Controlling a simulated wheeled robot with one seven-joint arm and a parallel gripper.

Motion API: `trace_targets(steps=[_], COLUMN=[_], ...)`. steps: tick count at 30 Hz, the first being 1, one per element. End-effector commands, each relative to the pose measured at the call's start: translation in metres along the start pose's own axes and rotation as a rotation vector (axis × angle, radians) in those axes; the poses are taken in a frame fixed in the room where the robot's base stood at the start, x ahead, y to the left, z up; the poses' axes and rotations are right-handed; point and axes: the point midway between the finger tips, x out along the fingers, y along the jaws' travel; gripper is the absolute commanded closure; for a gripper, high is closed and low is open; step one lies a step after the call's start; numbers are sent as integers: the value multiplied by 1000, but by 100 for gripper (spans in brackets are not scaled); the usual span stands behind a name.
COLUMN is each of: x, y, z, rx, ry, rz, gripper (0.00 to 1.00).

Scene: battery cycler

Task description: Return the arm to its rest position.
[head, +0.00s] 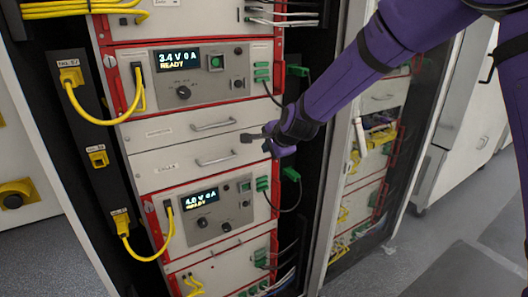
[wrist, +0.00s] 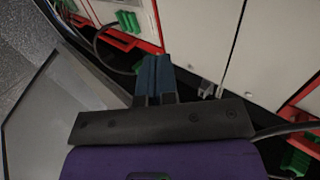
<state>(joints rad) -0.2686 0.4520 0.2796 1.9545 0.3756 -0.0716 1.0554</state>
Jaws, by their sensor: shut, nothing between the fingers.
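My purple arm (head: 345,85) reaches in from the upper right of the head view. My gripper (head: 245,137) is in front of the cycler rack, level with the drawers between the two display units. In the wrist view my gripper (wrist: 155,75) has its blue-grey fingers together and empty. The fingertips point toward the rack's red-edged side and green connectors. In the head view I cannot tell whether the gripper touches the rack.
The upper unit (head: 195,72) reads 3.4 V 0 A READY; the lower unit (head: 205,210) reads 4.0 V 0 A READY. Yellow cables (head: 100,118) hang at left. Green connectors (head: 262,75) line the right edge. An open rack door (head: 340,150) stands right. Floor is clear lower right.

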Motion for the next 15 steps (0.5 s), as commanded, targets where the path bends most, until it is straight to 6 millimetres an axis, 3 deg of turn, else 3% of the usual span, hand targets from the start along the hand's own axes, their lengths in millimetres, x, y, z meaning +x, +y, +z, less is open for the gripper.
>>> trace_targets(steps=[3, 11, 15], x=[-16, -37, -70], y=[0, 0, -1], z=[0, -2, -14], rx=[1, -15, -98], ry=[1, 3, 15], rz=[-1, 3, 20], gripper=[100, 100, 100])
